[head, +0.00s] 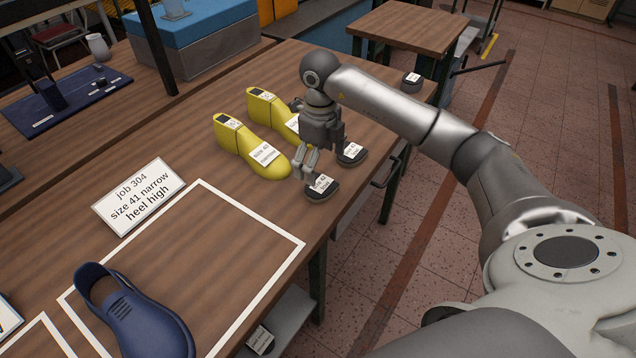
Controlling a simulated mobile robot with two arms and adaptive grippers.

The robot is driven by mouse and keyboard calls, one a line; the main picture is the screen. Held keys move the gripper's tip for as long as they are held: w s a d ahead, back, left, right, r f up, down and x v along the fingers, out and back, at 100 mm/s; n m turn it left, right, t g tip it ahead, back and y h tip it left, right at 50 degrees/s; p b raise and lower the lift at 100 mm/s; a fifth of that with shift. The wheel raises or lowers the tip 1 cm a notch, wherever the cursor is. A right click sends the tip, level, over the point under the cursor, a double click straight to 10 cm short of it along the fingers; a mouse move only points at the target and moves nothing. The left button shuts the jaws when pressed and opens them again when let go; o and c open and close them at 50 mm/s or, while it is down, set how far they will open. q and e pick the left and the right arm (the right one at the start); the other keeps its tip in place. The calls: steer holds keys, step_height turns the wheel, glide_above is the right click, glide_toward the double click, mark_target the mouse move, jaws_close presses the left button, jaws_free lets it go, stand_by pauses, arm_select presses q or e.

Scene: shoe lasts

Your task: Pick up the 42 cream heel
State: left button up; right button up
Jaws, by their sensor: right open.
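Two small dark heel pieces with white labels lie at the table's right edge. The nearer heel piece (321,188) is just below and right of my right fingertips; the farther heel piece (352,153) is to the right of the gripper body. Their label print is too small to read surely, so I cannot tell which is the 42 cream heel. My right gripper (304,174) points down and is open, with nothing seen between its fingers. I cannot tell whether it touches the nearer piece. My left gripper is not in view.
Two yellow shoe lasts, one nearer (236,139) and one farther (264,106), lie left of my gripper. A job 304 card (139,195) and a blue shoe (132,315) are nearer. Another small dark piece (412,78) lies at the far right corner. The white-outlined area (215,240) has free room.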

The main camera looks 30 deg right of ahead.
mark_target(319, 186)
step_height(319, 186, down, 6)
steer(key=shift+a+r+p, duration=0.1)
steer(key=shift+a+p, duration=0.05)
steer(key=shift+p, duration=1)
steer(key=shift+s+f, duration=0.1)
steer(key=shift+f, duration=0.75)
steer(key=c, duration=1.1)
